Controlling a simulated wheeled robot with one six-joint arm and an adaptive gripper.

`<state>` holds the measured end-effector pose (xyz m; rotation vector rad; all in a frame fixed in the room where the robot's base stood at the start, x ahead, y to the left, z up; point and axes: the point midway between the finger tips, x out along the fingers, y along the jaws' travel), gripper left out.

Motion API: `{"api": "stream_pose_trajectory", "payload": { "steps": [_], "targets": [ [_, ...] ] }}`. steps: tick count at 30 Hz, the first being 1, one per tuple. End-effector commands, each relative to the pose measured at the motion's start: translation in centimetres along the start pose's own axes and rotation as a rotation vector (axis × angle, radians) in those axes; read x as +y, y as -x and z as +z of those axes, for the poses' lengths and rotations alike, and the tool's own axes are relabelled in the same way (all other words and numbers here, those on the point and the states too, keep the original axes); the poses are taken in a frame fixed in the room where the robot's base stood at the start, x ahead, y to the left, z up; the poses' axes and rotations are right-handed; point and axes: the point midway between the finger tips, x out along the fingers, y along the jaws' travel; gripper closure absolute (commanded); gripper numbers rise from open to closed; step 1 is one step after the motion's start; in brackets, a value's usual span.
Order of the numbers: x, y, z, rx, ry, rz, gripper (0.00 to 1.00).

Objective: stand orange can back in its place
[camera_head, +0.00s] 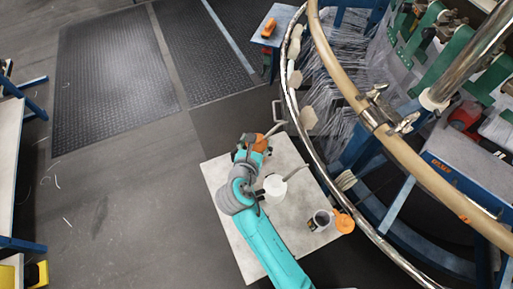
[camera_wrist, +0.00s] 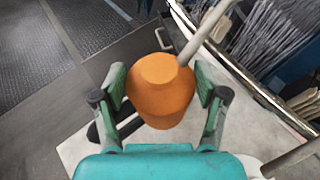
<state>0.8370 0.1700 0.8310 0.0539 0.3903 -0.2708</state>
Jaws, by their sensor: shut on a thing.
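The orange can (camera_wrist: 160,92) is between the two fingers of my gripper (camera_wrist: 163,88), which is shut on it. A grey spout (camera_wrist: 204,32) rises from its right side and runs toward the top right. In the head view, the orange can (camera_head: 261,143) shows beyond the end of my arm, over the far end of a pale tabletop (camera_head: 235,215). My gripper (camera_head: 253,149) partly hides it there. I cannot tell whether its base touches the tabletop.
A white can (camera_head: 275,187) with a spout stands close to the right of my arm. A dark cup (camera_head: 319,220) and an orange round thing (camera_head: 344,222) are at the right edge. The loom's curved rail (camera_head: 300,120) passes close on the right.

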Motion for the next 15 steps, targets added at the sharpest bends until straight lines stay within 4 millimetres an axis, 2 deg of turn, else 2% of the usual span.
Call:
{"api": "stream_pose_trajectory", "payload": {
  "steps": [10,15],
  "targets": [
    [0.0,-1.4,-3.3,0.0,0.001,0.0,0.97],
    [0.0,-1.5,-3.5,-0.001,-0.001,0.001,0.97]
  ]
}}
